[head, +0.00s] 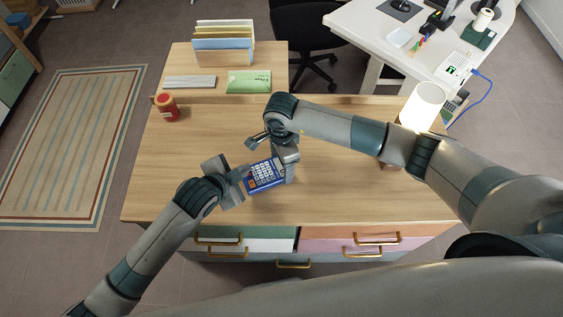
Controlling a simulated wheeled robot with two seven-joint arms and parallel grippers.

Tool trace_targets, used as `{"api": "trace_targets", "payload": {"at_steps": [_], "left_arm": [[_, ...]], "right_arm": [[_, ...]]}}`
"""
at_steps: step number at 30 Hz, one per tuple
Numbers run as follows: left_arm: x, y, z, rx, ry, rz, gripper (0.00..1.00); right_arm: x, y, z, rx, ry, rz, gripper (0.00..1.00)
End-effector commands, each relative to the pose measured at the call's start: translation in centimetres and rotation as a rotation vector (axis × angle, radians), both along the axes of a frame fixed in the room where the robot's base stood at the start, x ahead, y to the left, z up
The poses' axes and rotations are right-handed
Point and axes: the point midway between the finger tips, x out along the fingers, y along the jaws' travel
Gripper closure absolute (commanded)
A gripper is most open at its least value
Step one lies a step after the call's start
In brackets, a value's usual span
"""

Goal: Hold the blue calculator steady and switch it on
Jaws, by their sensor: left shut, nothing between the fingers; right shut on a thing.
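The blue calculator (265,176) is near the middle of the wooden desk, its keys facing up. My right gripper (284,160) is shut on the calculator at its right side, covering that edge. My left gripper (241,179) is shut with nothing in it, close by the calculator's left side. Whether its fingertips touch the calculator is too small to tell. The state of the calculator's display cannot be made out.
On the desk (340,205) stand a red jar (167,107) at left and a lit white lamp (424,105) at right. A green packet (249,82) and a file rack (223,57) are at the back. The desk's front left is clear.

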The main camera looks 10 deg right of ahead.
Motion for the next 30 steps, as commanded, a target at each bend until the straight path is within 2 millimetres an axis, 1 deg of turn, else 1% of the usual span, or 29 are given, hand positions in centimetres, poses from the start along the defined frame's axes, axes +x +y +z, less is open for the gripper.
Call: {"api": "trace_targets", "payload": {"at_steps": [11,23,26,30], "left_arm": [[0.0,0.0,1.1,0.001,0.0,-0.001,1.0],[0.0,0.0,1.3,0.0,0.0,0.0,1.0],[0.0,0.0,1.7,0.001,-0.001,0.0,1.0],[0.1,0.0,2.7,0.0,-0.002,0.0,1.0]], "right_arm": [[0.0,0.0,0.0,0.0,0.0,0.0,0.58],[0.0,0.0,0.0,0.0,0.0,0.0,0.58],[0.0,0.0,0.0,0.0,0.0,0.0,0.58],[0.0,0.0,0.0,0.0,0.0,0.0,0.58]]}}
